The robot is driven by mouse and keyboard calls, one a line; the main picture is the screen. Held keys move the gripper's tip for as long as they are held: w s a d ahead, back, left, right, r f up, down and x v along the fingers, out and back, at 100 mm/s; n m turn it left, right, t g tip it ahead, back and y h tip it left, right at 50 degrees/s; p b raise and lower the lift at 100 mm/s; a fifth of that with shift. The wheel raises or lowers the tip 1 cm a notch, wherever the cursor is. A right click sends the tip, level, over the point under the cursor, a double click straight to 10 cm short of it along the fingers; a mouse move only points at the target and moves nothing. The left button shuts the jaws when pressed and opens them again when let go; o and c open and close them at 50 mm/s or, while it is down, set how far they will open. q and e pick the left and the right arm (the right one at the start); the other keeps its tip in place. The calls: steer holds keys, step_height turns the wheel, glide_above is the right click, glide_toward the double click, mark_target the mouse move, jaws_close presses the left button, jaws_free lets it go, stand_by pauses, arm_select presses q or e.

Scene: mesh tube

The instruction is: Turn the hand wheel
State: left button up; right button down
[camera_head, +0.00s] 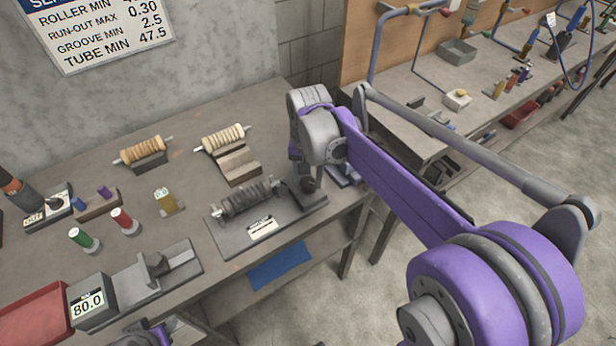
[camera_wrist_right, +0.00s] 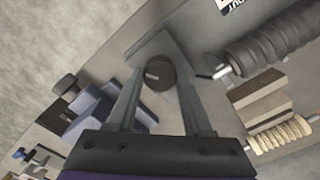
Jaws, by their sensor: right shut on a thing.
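The hand wheel (camera_wrist_right: 160,73) is a dark round knob on the grey end block of a roller fixture. My right gripper (camera_wrist_right: 158,88) has one finger on each side of it and is shut on it. In the head view the hand wheel (camera_head: 310,185) shows small and dark at the right end of the fixture, under my right wrist. My right fingers are mostly hidden there. The dark grooved roller (camera_head: 246,199) lies left of the wheel, above a grey base plate (camera_head: 226,243).
Two tan ribbed rollers on stands, a nearer one (camera_head: 223,139) and a farther left one (camera_head: 143,151), are behind the fixture. A gauge with an 80.0 display (camera_head: 88,304) and a red tray (camera_head: 36,318) are front left. A second bench (camera_head: 400,130) is at the right.

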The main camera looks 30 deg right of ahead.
mark_target(308, 182)
steer(key=m, duration=0.4)
steer(key=shift+m, duration=0.3)
steer(key=m, duration=0.4)
steer(key=shift+m, duration=0.3)
steer(key=m, duration=0.4)
steer(key=shift+m, duration=0.3)
steer(key=shift+s+m, duration=0.1)
steer(key=shift+m, duration=2)
steer(key=shift+c, duration=1.5)
jaws_free()
step_height(308, 182, up, 11)
